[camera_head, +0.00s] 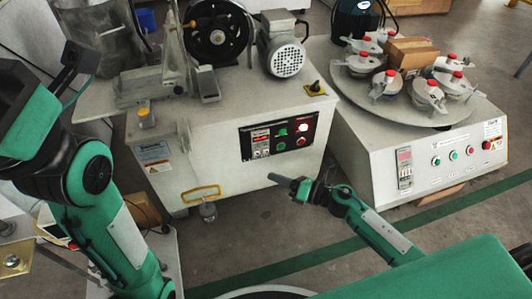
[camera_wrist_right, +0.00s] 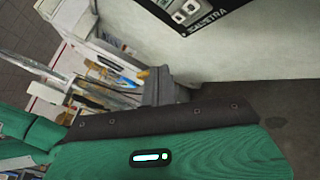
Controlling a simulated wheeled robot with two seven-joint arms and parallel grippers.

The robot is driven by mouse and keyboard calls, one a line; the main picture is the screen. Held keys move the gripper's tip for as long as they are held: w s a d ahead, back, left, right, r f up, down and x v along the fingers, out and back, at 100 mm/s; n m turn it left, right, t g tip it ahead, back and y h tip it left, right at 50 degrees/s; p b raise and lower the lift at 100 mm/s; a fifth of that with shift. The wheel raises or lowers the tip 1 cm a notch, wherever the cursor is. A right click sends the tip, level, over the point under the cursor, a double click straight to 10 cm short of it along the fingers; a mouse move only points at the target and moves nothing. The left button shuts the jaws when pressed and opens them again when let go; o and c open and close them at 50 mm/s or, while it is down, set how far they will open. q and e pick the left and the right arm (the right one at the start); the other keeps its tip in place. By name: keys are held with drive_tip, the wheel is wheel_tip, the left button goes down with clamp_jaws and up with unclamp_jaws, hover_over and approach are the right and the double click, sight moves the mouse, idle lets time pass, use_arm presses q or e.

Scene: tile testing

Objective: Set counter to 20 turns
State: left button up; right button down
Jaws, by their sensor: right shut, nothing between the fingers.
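The counter (camera_head: 261,140) is a small unit with light keys at the left of a black control panel (camera_head: 278,153) on the front of the left machine. A green knob and a lit red button sit beside it. My right gripper (camera_head: 273,178) is shut and empty, just below the panel and apart from it. In the right wrist view, the gripper's dark fingers (camera_wrist_right: 158,88) lie below the panel corner (camera_wrist_right: 222,12), where part of a white unit (camera_wrist_right: 187,10) shows. The digits are too small to read. My left gripper (camera_head: 72,60) is dark, at upper left; its jaw state is unclear.
The left machine (camera_head: 215,115) carries a motor (camera_head: 286,55) and a black wheel (camera_head: 215,35). A second machine (camera_head: 375,175) with a round turntable stands at right.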

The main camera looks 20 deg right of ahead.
sight(266, 151)
drive_tip(key=shift+s+d+m+t+y+b, duration=0.35)
drive_tip(key=shift+s+m+t, duration=0.25)
drive_tip(key=shift+m+t, duration=0.2)
drive_tip(key=shift+s+d+m+t+y+b, duration=0.15)
drive_tip(key=shift+s+m+t+y+b, duration=0.1)
drive_tip(key=shift+s+m+t+y, duration=0.35)
drive_tip(key=w+b, duration=0.2)
drive_tip(key=w, duration=0.6)
drive_tip(key=shift+w+a, duration=0.15)
drive_tip(key=shift+w, duration=0.25)
idle(0.7)
